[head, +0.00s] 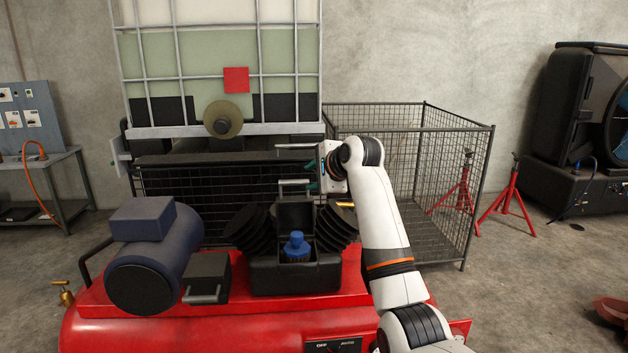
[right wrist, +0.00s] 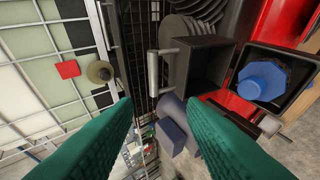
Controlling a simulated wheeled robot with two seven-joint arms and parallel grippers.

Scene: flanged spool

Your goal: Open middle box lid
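The middle box (head: 318,276) is black and sits on the red machine. Its lid (head: 295,213) stands upright at the back, and the lid's metal handle (head: 294,184) is at the top. A blue-topped item (head: 296,245) shows inside the open box. My left gripper is out of view.
A smaller black box (head: 206,275) with a front handle sits to the left, next to the dark motor (head: 148,255). Black ribbed parts (head: 252,230) flank the lid. A caged tank (head: 200,65) and a wire mesh cage (head: 430,185) stand behind.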

